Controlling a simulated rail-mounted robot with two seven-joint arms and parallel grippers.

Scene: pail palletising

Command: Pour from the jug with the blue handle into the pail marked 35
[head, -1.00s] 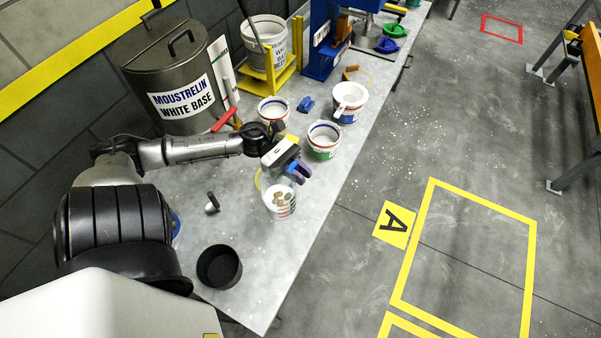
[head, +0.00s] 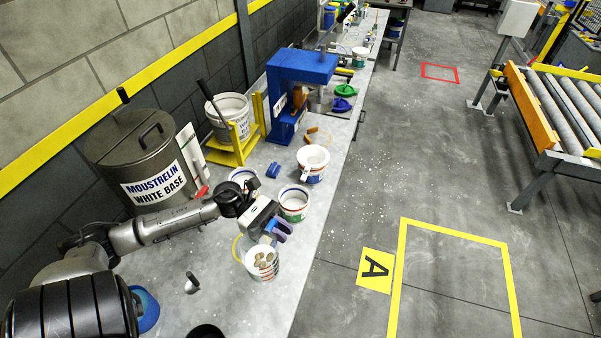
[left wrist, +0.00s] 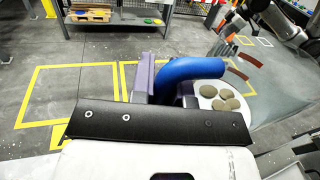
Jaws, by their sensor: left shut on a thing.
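The jug (head: 262,264) is whitish with orange-red marks on its side and several brown discs showing at its mouth. It stands upright at the table's right edge; I cannot tell whether it touches the table. My left gripper (head: 280,229) is shut on its blue handle (left wrist: 190,72), beside the jug. The discs also show in the left wrist view (left wrist: 222,97). Just beyond are a pail with a green label (head: 294,206), a pail with a blue and red label (head: 313,168) and a partly hidden pail (head: 243,176). I cannot read 35 on any. An arm (left wrist: 285,25), probably my right, shows at upper right; its gripper is unclear.
A large grey drum (head: 140,160) and a white bucket in a yellow stand (head: 230,118) line the wall. A blue press (head: 300,80) stands farther back. A small grey object (head: 191,284) and a dark cup (head: 206,331) are nearer. Floor right of the table is open.

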